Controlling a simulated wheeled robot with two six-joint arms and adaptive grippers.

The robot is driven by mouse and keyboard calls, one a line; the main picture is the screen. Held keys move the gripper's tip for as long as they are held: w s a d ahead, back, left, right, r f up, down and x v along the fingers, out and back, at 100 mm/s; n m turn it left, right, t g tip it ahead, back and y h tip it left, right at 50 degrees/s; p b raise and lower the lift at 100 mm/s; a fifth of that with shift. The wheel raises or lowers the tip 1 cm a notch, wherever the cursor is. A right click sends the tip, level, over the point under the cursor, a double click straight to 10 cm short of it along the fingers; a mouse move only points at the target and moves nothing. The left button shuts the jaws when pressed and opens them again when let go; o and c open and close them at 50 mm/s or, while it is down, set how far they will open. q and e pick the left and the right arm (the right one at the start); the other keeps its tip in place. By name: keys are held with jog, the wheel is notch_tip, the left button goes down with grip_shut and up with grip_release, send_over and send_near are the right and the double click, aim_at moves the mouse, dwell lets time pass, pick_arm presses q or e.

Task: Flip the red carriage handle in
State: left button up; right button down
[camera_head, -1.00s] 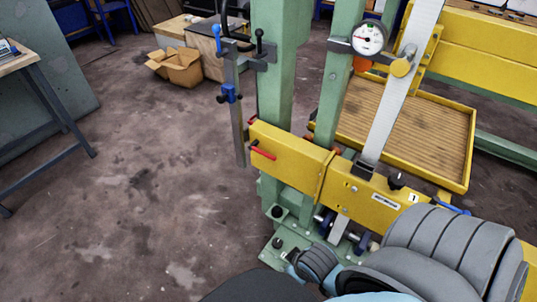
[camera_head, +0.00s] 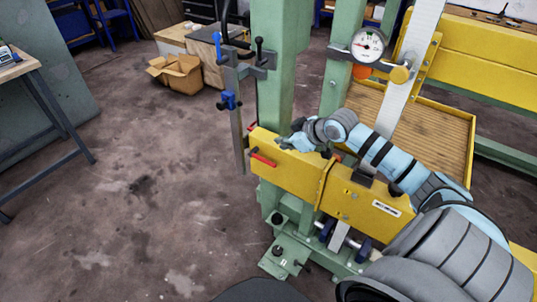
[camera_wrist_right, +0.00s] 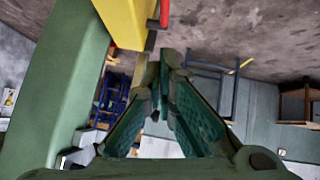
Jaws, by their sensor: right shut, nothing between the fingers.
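The red carriage handle (camera_head: 263,159) is a short red bar on the left end of the yellow carriage beam (camera_head: 285,170). It sticks out from the beam's front face. My right gripper (camera_head: 283,144) is just above the beam's top edge, a little above and right of the handle, apart from it. Its fingers look small and dark in the head view. In the right wrist view the shut, empty fingers (camera_wrist_right: 165,62) point toward the beam's end (camera_wrist_right: 128,22), with a red bar (camera_wrist_right: 165,12) beyond their tips. My left gripper is out of view.
Green posts (camera_head: 285,70) stand behind the beam. A blue-clamped upright (camera_head: 232,105) is at the left of them. A dial gauge (camera_head: 368,44) and yellow-framed wooden tray (camera_head: 440,140) are at the right. The floor at the left is open.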

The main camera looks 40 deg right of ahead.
jog(key=b, duration=0.3)
send_over(268, 162)
notch_tip(268, 162, down, 8)
notch_tip(268, 162, down, 2)
jog(key=shift+a+f+b, duration=0.1)
jog(key=shift+b, duration=0.4)
jog(key=shift+f, duration=0.4)
